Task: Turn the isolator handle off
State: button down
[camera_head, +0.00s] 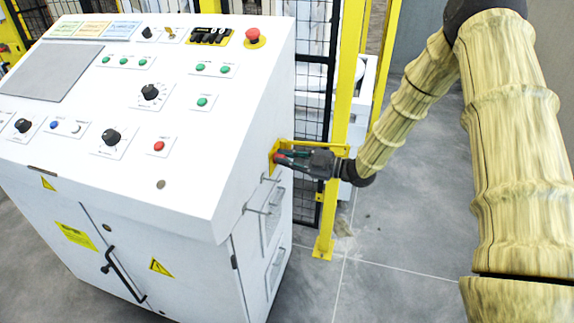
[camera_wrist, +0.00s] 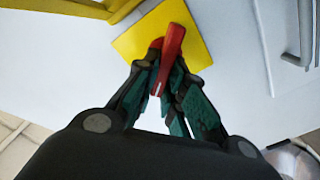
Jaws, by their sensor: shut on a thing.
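The red isolator handle (camera_wrist: 170,52) sits on a yellow plate (camera_wrist: 128,43) in the wrist view. My gripper (camera_wrist: 166,82) is shut on the handle, with one green-padded finger on each side of it. The handle points down and slightly left in the wrist view, between the fingers. In the head view, my gripper (camera_head: 285,157) reaches the side face of the white control cabinet, where the yellow plate (camera_head: 272,158) shows at its edge. A bit of the red handle (camera_head: 281,158) shows there, and the fingers hide much of it.
The white cabinet (camera_head: 130,205) fills the left, with buttons and knobs on its sloped top. A metal handle (camera_head: 262,205) sticks out below the plate. A yellow fence post (camera_head: 340,130) stands close behind my gripper. The floor (camera_head: 400,240) to the right is clear.

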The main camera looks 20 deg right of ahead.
jog(key=n+b, duration=0.3)
jog(key=f+n+b, duration=0.1)
jog(key=n+b, duration=0.2)
jog(key=b, duration=0.1)
jog(key=n+b, duration=0.4)
jog(key=shift+s+a+f, duration=0.15)
jog(key=shift+s+f, duration=0.15)
jog(key=c, duration=1.5)
grip_release()
jog(key=v, duration=1.2)
